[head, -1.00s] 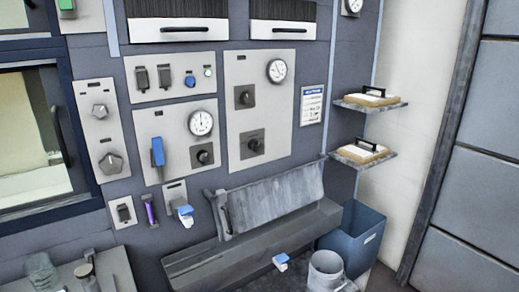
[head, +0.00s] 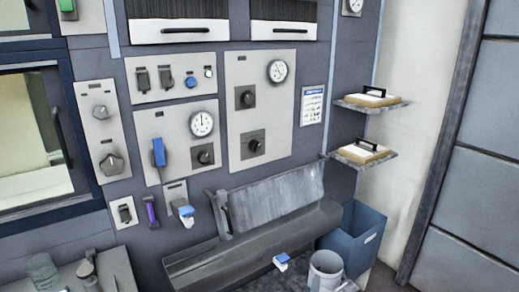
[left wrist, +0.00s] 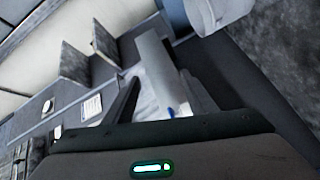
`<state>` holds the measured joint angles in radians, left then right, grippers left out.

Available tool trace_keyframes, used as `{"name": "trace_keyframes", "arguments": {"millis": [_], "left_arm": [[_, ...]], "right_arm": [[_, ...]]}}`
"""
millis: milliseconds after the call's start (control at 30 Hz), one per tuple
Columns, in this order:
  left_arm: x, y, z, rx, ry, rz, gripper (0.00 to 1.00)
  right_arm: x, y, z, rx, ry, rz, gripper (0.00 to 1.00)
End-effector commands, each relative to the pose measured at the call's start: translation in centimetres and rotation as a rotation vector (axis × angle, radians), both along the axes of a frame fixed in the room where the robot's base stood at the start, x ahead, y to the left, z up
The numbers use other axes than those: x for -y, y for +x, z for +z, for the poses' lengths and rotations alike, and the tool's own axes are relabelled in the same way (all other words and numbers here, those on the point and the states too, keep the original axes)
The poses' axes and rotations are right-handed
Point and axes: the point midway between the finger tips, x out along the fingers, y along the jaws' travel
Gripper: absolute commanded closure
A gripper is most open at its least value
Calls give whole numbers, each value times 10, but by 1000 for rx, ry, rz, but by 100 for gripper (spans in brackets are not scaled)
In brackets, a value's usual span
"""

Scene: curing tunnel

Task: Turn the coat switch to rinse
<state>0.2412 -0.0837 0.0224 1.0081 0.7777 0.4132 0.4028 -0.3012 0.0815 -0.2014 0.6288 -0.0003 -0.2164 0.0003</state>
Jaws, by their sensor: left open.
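The control panels on the grey wall carry several rotary switches with dark or grey knobs. My left gripper (left wrist: 158,108) is open in the left wrist view, with nothing seen held. I cannot make it out in the head view. My right gripper is not in view.
A trough (head: 255,240) with a raised grey flap stands below the panels. A blue bin (head: 352,237) and a white bucket (head: 325,268) stand at its right. Two small shelves (head: 362,157) jut from the wall. A bench (head: 115,270) with small items is at the lower left.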

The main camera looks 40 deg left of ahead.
Motion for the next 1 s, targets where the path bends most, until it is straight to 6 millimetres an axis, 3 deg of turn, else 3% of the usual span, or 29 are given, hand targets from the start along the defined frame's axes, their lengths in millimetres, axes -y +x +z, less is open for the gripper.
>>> {"name": "trace_keyframes", "arguments": {"millis": [33, 200, 300, 400, 500, 600, 1000], "left_arm": [[-12, 25, 52, 114, -90, 67, 49], [-69, 67, 217, 520, -476, 303, 49], [-101, 69, 296, 752, -733, 429, 49], [-125, 64, 350, 934, -962, 523, 49], [-139, 58, 384, 1062, -1140, 589, 49], [-145, 54, 403, 1136, -1261, 629, 49], [-148, 52, 412, 1179, -1335, 655, 49]], "right_arm": [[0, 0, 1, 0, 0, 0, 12], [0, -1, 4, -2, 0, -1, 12], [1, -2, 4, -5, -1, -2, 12], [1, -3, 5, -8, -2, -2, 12], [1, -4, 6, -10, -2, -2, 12], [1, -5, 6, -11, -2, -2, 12], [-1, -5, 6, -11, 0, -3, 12]]}}
